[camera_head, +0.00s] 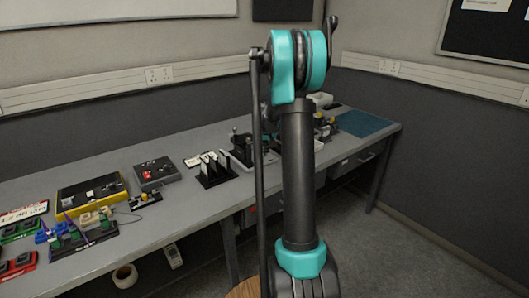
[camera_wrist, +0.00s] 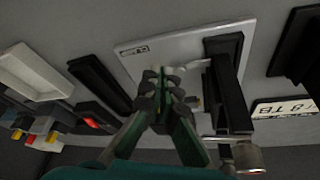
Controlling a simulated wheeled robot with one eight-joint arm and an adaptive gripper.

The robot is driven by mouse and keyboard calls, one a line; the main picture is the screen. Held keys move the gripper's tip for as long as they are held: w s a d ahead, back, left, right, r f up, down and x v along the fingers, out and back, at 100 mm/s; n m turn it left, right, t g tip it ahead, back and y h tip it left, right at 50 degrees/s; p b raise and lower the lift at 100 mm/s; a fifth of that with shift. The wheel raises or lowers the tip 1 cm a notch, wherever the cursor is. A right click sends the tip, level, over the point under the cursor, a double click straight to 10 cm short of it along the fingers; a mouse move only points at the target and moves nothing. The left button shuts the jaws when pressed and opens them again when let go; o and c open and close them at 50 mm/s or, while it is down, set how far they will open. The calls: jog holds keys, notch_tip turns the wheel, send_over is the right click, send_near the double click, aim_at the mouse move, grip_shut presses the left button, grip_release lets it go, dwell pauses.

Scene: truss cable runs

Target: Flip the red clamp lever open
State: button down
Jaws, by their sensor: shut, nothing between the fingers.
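My gripper (camera_wrist: 163,82) is in the middle of the wrist view, its dark fingertips together with nothing held. It is over or in front of a white plate (camera_wrist: 133,62) with a small printed label. A black upright block (camera_wrist: 228,85) and a metal cylinder (camera_wrist: 249,157) are to the right of the fingers. I cannot make out a red clamp lever for certain. A small red part (camera_wrist: 91,122) shows at the left, apart from the fingers. In the head view my arm blocks part of the bench, and my gripper is not visible.
The long grey bench (camera_head: 165,222) carries a grey box with a red part (camera_head: 147,173), a yellow-edged case (camera_head: 92,193) and a black rack (camera_head: 216,172). A blue mat (camera_head: 362,124) lies at the far end. The wrist view shows a white tray (camera_wrist: 30,72) and a lettered plate (camera_wrist: 285,109).

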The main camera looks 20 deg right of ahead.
jog(key=shift+w+n, duration=0.1)
jog(key=shift+n, duration=0.4)
jog(key=n, duration=0.1)
jog(key=n+y, duration=0.1)
jog(key=n, duration=0.1)
jog(key=w+n+y, duration=0.1)
jog(key=shift+w+d+n, duration=0.1)
jog(key=shift+d+n, duration=0.2)
jog(key=n, duration=0.1)
jog(key=w+n+y, duration=0.1)
jog(key=n, duration=0.1)
jog(key=shift+n+g, duration=0.3)
jog(key=shift+g, duration=0.1)
jog(key=n, duration=0.1)
jog(key=n+y, duration=0.1)
jog(key=w+n+g, duration=0.1)
jog(key=shift+a+n, duration=0.25)
jog(key=shift+n, duration=0.15)
jog(key=shift+s, duration=0.15)
jog(key=shift+s+a, duration=0.5)
jog(key=shift+a, duration=0.05)
